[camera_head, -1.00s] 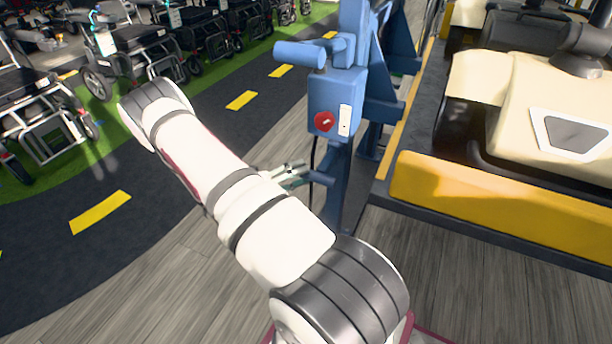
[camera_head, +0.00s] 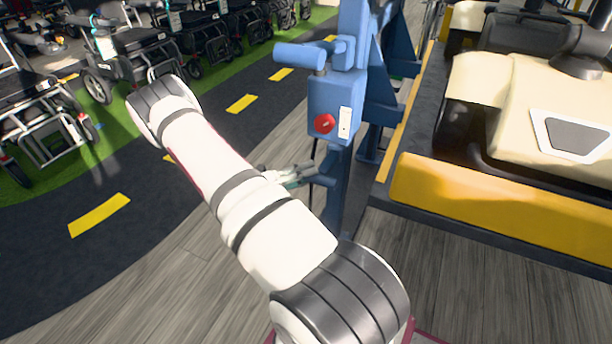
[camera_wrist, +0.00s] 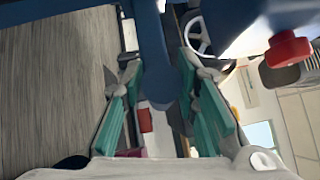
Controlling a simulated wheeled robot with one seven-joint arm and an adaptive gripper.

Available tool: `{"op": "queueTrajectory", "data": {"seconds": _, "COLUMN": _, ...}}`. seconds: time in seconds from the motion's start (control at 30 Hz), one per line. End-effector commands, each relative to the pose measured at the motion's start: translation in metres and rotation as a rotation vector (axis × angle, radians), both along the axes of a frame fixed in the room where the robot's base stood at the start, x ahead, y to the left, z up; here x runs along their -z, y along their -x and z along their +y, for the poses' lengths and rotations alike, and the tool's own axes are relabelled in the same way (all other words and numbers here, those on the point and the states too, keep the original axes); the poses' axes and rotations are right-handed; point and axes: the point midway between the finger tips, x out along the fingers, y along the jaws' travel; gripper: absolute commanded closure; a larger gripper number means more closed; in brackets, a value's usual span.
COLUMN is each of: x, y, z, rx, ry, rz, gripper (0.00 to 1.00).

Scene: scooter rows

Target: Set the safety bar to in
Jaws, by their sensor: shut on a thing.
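A blue post (camera_head: 337,207) stands at the centre of the head view. A short blue bar (camera_head: 320,180), which looks like the safety bar, sticks out low on its left side. My gripper (camera_head: 296,174) is at that bar's outer end. In the wrist view, the round-ended bar (camera_wrist: 157,84) lies between the teal fingers of my gripper (camera_wrist: 160,72), which is shut on it. My arm hides part of the gripper in the head view. No in or out marking can be read.
Above the bar are a red knob (camera_head: 323,123), a white plate (camera_head: 345,122) and a thicker blue horizontal cylinder (camera_head: 299,55). A yellow-edged platform (camera_head: 480,199) with a cream vehicle stands right. Scooters and wheelchairs line the left. Grey plank floor (camera_head: 160,290) is clear at front left.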

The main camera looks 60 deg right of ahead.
Motion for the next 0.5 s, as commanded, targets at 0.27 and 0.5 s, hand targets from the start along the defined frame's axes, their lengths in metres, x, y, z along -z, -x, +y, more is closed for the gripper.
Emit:
{"op": "queueTrajectory", "data": {"seconds": 0.27, "x": -0.002, "y": -0.004, "z": -0.06, "rx": 0.002, "ry": 0.01, "rz": -0.002, "gripper": 1.0}}
{"op": "queueTrajectory", "data": {"seconds": 0.5, "x": -0.003, "y": -0.006, "z": -0.075, "rx": -0.002, "ry": 0.009, "rz": 0.0, "gripper": 1.0}}
